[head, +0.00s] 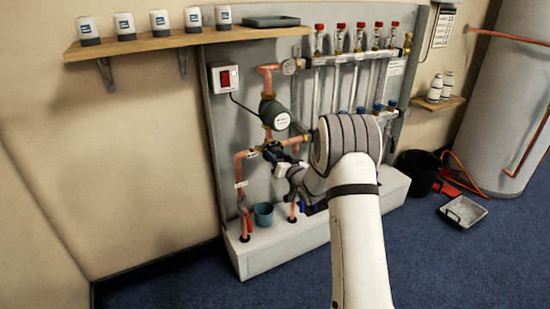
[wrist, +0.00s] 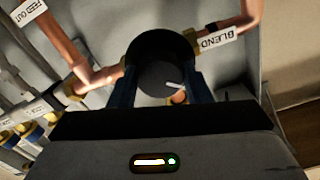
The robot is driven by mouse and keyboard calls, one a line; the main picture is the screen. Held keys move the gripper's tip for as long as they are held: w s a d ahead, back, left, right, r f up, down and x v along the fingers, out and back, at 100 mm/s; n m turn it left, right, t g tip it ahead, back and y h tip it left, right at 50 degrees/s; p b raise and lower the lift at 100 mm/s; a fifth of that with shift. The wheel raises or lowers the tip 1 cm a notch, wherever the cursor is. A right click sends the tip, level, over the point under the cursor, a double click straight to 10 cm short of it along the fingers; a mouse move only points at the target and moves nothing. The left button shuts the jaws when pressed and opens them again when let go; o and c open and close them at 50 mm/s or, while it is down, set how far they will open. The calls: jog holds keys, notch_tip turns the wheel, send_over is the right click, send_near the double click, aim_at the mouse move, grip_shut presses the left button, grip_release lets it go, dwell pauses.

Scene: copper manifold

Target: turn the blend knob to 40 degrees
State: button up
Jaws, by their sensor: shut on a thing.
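The blend knob (wrist: 160,78) is a dark round knob with a white pointer line, in the middle of the wrist view. The pointer aims to the right and slightly down in that view. A white tag reading BLEND sits on the copper pipe just right of it. My gripper (wrist: 162,92) is shut on the knob, one dark finger on each side.
A round dark pump (head: 274,115) sits just above my gripper. A switch box with a red rocker (head: 224,78) is up left. The manifold with red-capped valves (head: 340,38) stands right. A blue cup (head: 263,214) rests on the ledge below. A shelf (head: 150,45) with several white jars is above left.

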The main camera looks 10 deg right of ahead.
jog(key=m+p, duration=0.2)
jog(key=m, duration=0.4)
jog(key=shift+a, duration=0.1)
dwell(0.5)
jog(key=shift+f, duration=0.1)
jog(key=o, duration=1)
jog(key=shift+s, duration=0.1)
jog(key=p+v, duration=0.2)
jog(key=v, duration=0.5)
jog(key=shift+s, duration=0.3)
